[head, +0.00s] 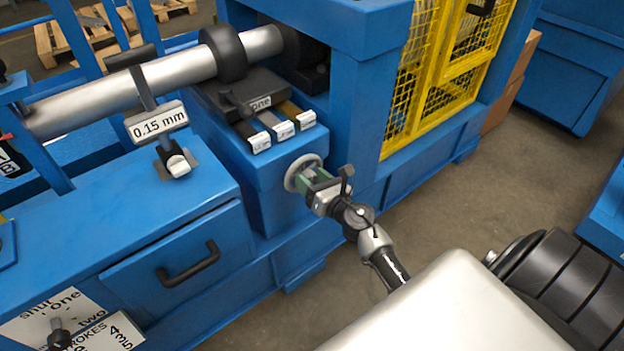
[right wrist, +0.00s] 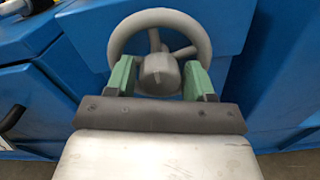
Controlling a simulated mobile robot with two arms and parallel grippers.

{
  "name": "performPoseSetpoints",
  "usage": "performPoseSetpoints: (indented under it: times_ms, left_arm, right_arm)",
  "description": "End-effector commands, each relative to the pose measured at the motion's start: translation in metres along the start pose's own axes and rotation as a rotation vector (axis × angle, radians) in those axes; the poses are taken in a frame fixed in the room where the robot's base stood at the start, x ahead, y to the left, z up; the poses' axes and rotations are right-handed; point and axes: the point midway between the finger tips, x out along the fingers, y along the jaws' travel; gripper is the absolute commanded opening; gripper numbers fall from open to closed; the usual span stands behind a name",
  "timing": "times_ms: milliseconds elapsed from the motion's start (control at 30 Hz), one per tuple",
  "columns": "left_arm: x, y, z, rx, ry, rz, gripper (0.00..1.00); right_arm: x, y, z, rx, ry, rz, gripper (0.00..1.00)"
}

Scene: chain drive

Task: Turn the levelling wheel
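The levelling wheel is a grey handwheel (head: 301,171) on the front of the blue machine. In the right wrist view the wheel (right wrist: 160,17) faces me, with its spokes and round hub showing. My right gripper (head: 312,183) is at the wheel, coming from the lower right. My left gripper is not in view.
A blue drawer with a black handle (head: 188,264) is left of the wheel. Labelled levers (head: 272,131) sit above it, and a 0.15 mm sign (head: 157,121) stands to the left. A yellow mesh guard (head: 440,70) is behind on the right.

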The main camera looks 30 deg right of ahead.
Motion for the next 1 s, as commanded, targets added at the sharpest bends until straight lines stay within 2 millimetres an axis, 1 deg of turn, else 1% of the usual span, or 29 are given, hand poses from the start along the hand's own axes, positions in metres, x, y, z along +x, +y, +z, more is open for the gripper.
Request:
performPoseSetpoints:
  times_ms: [33, 200, 433, 633, 667, 767, 1000]
  left_arm:
    - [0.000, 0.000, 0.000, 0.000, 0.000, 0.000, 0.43]
    - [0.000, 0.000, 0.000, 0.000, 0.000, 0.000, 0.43]
    - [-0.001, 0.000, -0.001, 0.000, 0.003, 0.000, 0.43]
    - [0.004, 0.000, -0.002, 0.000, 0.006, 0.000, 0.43]
    - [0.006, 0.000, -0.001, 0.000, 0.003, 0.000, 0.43]
    - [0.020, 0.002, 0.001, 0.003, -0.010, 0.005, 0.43]
    - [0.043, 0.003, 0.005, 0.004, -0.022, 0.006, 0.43]
  right_arm:
    - [0.000, 0.000, 0.000, 0.000, 0.000, 0.000, 0.46]
    - [0.000, 0.000, 0.000, 0.000, 0.000, 0.000, 0.20]
    - [0.000, 0.000, 0.000, 0.017, 0.000, 0.000, 0.19]
    - [0.000, 0.000, 0.001, 0.096, 0.001, -0.001, 0.20]
    - [0.000, 0.000, 0.001, 0.114, 0.001, -0.001, 0.20]
    - [0.000, -0.001, 0.001, 0.186, 0.002, -0.001, 0.20]
    - [0.000, -0.001, 0.001, 0.404, 0.002, 0.000, 0.20]
